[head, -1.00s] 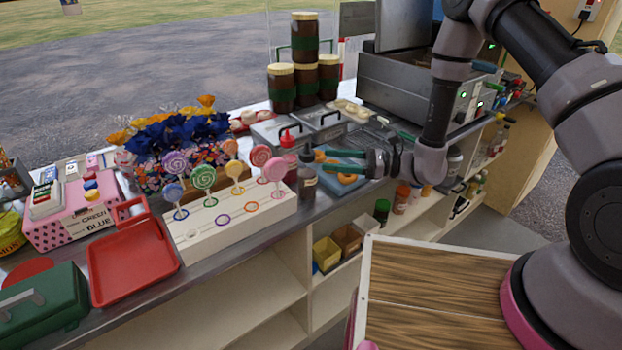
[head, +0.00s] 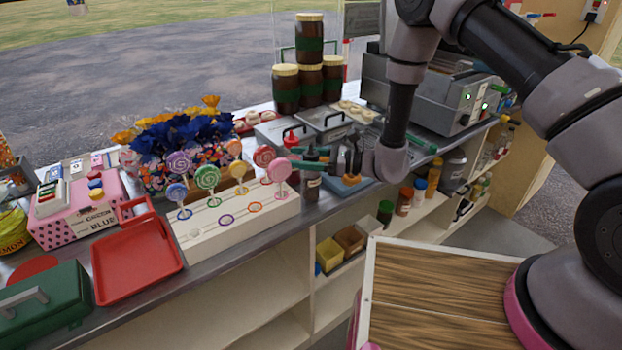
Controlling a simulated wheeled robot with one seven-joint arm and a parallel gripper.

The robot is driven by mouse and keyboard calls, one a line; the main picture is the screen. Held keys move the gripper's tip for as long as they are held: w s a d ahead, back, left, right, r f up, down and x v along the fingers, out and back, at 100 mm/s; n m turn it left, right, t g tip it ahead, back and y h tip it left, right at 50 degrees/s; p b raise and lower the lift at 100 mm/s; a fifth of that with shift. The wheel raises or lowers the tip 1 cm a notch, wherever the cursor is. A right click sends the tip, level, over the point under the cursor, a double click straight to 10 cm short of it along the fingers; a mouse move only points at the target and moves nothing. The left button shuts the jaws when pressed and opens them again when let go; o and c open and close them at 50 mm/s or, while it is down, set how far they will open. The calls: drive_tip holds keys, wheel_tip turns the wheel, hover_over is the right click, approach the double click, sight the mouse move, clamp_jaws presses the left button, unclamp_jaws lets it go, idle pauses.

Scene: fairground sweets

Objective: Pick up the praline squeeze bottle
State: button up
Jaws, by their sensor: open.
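Two squeeze bottles stand upright on the counter behind the right end of the lollipop stand. One is a dark brown bottle (head: 309,189) with a pale label too small to read; it looks like the praline one, but I cannot be sure. The other has a red cap (head: 290,139) and stands just behind it. My gripper (head: 311,159) is open, its green-tipped fingers pointing left at the top of the brown bottle. The fingers and wrist hide that bottle's upper part. I cannot tell whether they stand around it or in front, or whether they touch.
The white lollipop stand (head: 230,231) is close on the left, with several lollipops upright. A blue tray (head: 347,187) lies right of the bottles, partly under my wrist. Stacked brown jars (head: 310,82) and metal-lidded tubs (head: 325,118) stand behind. Shelf bottles (head: 404,201) stand below.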

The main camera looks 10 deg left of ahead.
drive_tip(key=c, duration=0.6)
drive_tip(key=shift+r, duration=0.1)
wheel_tip(320, 180, up, 10)
drive_tip(key=shift+f, duration=0.1)
drive_tip(key=shift+o, duration=0.6)
drive_tip(key=shift+c, duration=0.4)
